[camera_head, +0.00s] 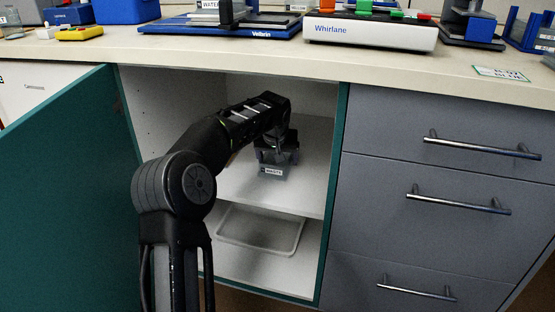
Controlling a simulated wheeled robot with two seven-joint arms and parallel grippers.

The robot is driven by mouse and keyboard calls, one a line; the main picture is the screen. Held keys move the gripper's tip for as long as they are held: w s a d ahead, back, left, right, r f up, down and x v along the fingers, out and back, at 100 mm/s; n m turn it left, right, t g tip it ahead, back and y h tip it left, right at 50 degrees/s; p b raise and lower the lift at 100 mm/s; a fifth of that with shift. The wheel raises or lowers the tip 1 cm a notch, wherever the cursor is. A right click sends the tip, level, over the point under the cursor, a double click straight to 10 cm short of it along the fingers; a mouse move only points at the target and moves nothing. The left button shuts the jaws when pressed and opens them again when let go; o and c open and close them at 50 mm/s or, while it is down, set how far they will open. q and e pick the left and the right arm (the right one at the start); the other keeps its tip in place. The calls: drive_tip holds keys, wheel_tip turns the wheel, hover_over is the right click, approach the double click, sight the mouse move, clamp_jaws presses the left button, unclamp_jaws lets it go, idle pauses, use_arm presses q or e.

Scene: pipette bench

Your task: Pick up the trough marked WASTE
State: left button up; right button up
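The trough marked WASTE (271,171) is a small grey container with a white label on its front. It is inside the open cabinet, at the upper shelf level. My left arm reaches into the cabinet, and my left gripper (276,152) is right above the trough, pointing down at its top. The gripper's dark fingers overlap the trough's upper part, so I cannot tell whether they are closed on it. I also cannot tell whether the trough rests on the shelf (308,190). My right gripper is not in view.
A teal cabinet door (70,190) stands open at the left. A white tray (262,247) lies in the lower compartment. Grey drawers with metal handles (460,203) are at the right. The worktop (300,55) above holds a Whirlane device (370,32) and other equipment.

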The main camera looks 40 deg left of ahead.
use_arm(q)
wheel_tip(320, 180, up, 3)
drive_tip(key=shift+f+p, duration=0.1)
drive_tip(key=shift+p, duration=0.75)
drive_tip(key=s+d+p, duration=0.1)
drive_tip(key=s+d, duration=0.3)
drive_tip(key=s, duration=0.3)
drive_tip(key=s+d+p, duration=0.1)
drive_tip(key=s+d, duration=0.4)
drive_tip(key=s, duration=0.3)
drive_tip(key=shift+s, duration=0.25)
drive_tip(key=shift+r+p, duration=0.85)
drive_tip(key=shift+r, duration=0.6)
